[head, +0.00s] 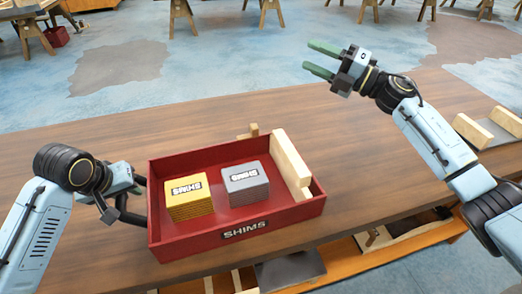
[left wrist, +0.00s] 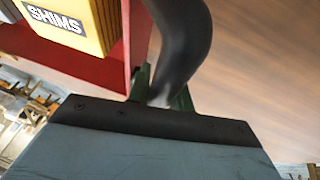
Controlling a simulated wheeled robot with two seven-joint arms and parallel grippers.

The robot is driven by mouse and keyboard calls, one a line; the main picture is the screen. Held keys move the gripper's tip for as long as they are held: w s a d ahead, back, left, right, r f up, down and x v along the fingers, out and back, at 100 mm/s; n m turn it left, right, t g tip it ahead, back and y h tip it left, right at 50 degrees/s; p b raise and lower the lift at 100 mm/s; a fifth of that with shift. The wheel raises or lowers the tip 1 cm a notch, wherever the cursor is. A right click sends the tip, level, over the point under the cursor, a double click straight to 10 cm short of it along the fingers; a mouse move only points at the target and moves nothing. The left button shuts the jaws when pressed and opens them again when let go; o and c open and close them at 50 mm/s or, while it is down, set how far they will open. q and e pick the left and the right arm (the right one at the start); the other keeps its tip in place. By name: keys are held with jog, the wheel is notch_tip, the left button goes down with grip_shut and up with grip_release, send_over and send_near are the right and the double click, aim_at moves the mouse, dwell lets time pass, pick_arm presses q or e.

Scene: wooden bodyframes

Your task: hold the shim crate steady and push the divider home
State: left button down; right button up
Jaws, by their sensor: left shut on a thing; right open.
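The red shim crate (head: 190,236) sits on the wooden table. It holds a yellow stack of shims (head: 189,197) and a grey stack (head: 245,184). The divider (head: 290,160), a pale wooden board, stands across the crate's right part, its top above the rim; its lower edge is hidden. My left gripper (head: 133,188) is shut on the black handle at the crate's left end. The handle (left wrist: 182,42) shows between the green fingers in the left wrist view, beside the crate wall (left wrist: 115,72). My right gripper (head: 314,58) is open and empty, raised beyond the crate, up and right of the divider.
A small wooden piece (head: 250,131) stands behind the crate. Pale wooden blocks (head: 473,130) lie at the table's right. The table (head: 385,160) is clear between crate and blocks. Below the front edge is a shelf (head: 400,240) with boards. Sawhorses stand on the floor beyond.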

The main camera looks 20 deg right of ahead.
jog(key=s+a+f+n+g, duration=0.25)
jog(key=a+n+g, duration=0.25)
jog(key=a+g, duration=0.4)
jog(key=g+h, duration=0.5)
jog(key=h, duration=1)
send_over(289, 150)
notch_tip(289, 150, down, 6)
jog(key=f, duration=0.1)
notch_tip(289, 150, down, 11)
jog(key=shift+s+d+f, duration=0.1)
grip_shut()
